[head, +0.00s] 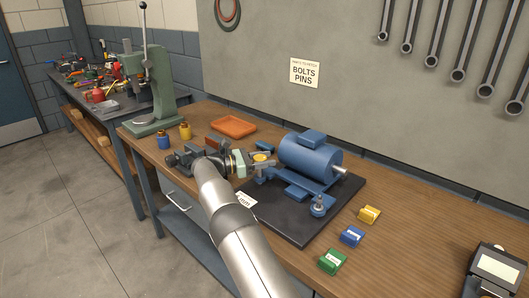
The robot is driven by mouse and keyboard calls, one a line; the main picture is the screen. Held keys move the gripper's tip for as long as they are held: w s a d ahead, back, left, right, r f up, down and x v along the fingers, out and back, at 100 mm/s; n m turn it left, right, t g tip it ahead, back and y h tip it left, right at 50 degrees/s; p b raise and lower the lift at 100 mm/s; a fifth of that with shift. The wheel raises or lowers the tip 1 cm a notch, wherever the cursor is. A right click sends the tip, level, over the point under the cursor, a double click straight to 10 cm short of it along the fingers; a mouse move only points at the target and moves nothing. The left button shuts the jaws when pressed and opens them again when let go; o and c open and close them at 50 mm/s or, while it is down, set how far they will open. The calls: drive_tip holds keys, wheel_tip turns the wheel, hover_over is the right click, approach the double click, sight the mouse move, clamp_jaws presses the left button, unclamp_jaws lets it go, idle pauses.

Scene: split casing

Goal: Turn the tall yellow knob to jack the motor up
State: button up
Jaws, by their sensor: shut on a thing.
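The blue motor (312,161) sits on a blue mount on a dark base plate (285,226). The yellow knob (260,157) is at the left end of the mount, its round top showing above my fingers. My gripper (262,165) reaches in from the left and is shut on the yellow knob; the fingers hide the knob's lower part. A silver shaft (341,171) sticks out of the motor's right end. A small grey-blue round fitting (318,206) stands at the plate's front right.
Yellow (369,215), blue (351,236) and green (332,261) blocks lie right of the plate. An orange tray (233,126) and a green press (155,85) stand to the left. A device with a screen (497,268) is at the right front.

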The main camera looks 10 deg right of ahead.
drive_tip(key=shift+s+f+m+g+p, duration=0.15)
drive_tip(key=shift+f+m+g+p, duration=0.2)
drive_tip(key=shift+g, duration=0.45)
drive_tip(key=o, duration=1)
drive_tip(key=shift+d, duration=0.1)
drive_tip(key=shift+r, duration=0.15)
drive_tip(key=shift+r, duration=0.25)
drive_tip(key=r, duration=0.3)
drive_tip(key=shift+s+r, duration=0.15)
drive_tip(key=shift+s, duration=0.1)
drive_tip(key=s+r+b, duration=0.1)
drive_tip(key=s+r, duration=0.2)
drive_tip(key=s, duration=0.1)
drive_tip(key=s+r+b, duration=0.1)
drive_tip(key=s+r, duration=0.2)
drive_tip(key=s, duration=0.2)
drive_tip(key=s+r, duration=0.3)
drive_tip(key=s, duration=0.1)
drive_tip(key=shift+s+b, duration=0.25)
drive_tip(key=shift+b, duration=0.15)
